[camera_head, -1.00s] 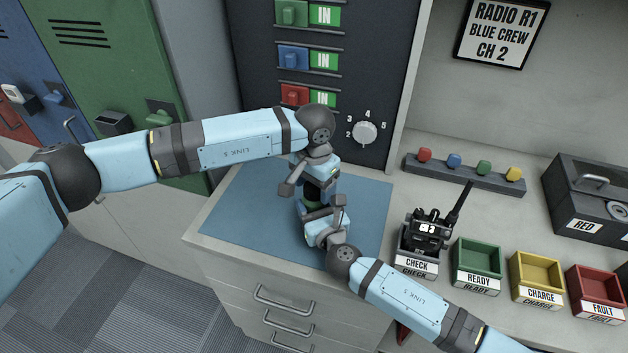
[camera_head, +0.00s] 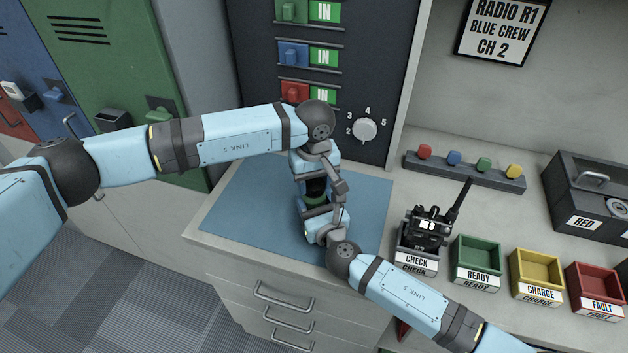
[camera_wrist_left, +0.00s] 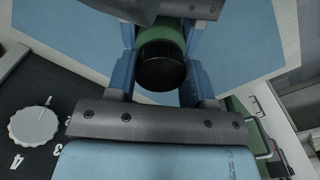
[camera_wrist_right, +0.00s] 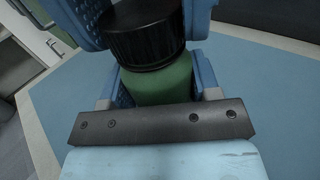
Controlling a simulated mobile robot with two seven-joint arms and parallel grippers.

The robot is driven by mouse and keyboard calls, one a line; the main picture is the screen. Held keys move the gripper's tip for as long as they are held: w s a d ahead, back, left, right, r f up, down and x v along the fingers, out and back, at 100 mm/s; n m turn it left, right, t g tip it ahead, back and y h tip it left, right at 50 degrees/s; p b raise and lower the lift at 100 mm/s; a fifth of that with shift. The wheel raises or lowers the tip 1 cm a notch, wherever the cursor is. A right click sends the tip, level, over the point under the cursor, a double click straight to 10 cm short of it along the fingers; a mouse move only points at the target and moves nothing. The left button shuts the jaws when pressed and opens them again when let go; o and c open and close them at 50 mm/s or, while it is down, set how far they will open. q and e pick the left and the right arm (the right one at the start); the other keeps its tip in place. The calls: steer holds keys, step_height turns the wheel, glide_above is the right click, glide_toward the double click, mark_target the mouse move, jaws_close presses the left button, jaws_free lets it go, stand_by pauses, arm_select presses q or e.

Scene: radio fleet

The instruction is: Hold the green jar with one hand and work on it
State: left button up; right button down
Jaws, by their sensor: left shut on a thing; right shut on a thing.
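The green jar (camera_head: 315,197) stands upright over the blue mat (camera_head: 245,205), mostly hidden by my grippers in the head view. Its green body (camera_wrist_right: 165,82) and ribbed black lid (camera_wrist_right: 145,35) show in the right wrist view. My right gripper (camera_head: 320,209) is shut on the body from the front. My left gripper (camera_head: 316,180) comes from above and is shut on the lid, which also shows in the left wrist view (camera_wrist_left: 160,65). The lid sits on the jar; whether it is loose cannot be told.
A black radio (camera_head: 428,228) stands in the CHECK tray (camera_head: 416,265), right of the mat. Green (camera_head: 478,275), yellow (camera_head: 537,295) and red (camera_head: 597,300) trays follow to the right. The panel with a dial (camera_head: 365,131) rises behind. The mat's left part is clear.

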arm_select(q)
steer(key=n, duration=0.6)
steer(key=shift+n, duration=0.3)
steer(key=n, duration=1.2)
steer(key=shift+n, duration=0.4)
steer(key=n, duration=0.6)
steer(key=shift+n, duration=0.3)
steer(key=n, duration=0.4)
steer(key=shift+r, duration=0.1)
steer(key=n, duration=0.8)
steer(key=shift+n, duration=0.4)
steer(key=n, duration=0.3)
steer(key=shift+n, duration=0.4)
